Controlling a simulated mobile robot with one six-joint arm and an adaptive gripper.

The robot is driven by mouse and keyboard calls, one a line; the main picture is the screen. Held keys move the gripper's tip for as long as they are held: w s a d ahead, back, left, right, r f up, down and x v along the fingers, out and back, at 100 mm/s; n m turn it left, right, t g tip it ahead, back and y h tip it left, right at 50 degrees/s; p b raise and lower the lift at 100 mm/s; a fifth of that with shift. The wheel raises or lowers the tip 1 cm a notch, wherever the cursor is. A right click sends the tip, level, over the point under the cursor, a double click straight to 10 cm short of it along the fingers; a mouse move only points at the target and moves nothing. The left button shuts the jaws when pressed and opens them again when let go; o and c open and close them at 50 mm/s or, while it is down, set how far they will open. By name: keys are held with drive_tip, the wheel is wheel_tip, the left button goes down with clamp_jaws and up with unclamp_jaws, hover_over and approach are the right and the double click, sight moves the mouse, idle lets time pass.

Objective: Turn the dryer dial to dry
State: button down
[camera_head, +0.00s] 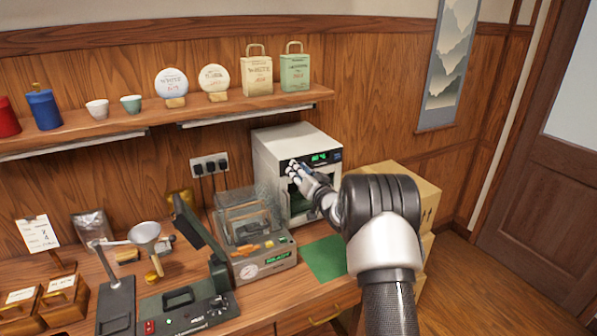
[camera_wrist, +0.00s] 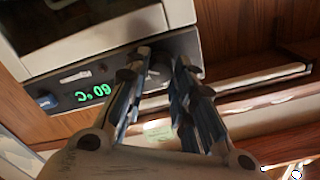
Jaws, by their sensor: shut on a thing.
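The dryer (camera_head: 285,146) is a white box with a dark front panel, at the back of the counter against the wood wall. Its green display (camera_head: 320,157) is lit; in the wrist view the display (camera_wrist: 93,93) is upside down and reads 60 °C. My gripper (camera_head: 293,166) reaches the panel left of the display.
A clear-lidded machine (camera_head: 265,262) with a green readout stands left of the dryer. A green mat (camera_head: 326,258) lies in front of the dryer. Cardboard boxes (camera_head: 408,188) are stacked at the right. A shelf (camera_head: 225,115) with cups, tea cakes and bags runs above.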

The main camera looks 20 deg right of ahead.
drive_tip(key=c, duration=1.3)
unclamp_jaws()
drive_tip(key=shift+c, duration=0.2)
drive_tip(key=s, duration=1.2)
drive_tip(key=shift+d, duration=0.2)
drive_tip(key=shift+r, duration=0.1)
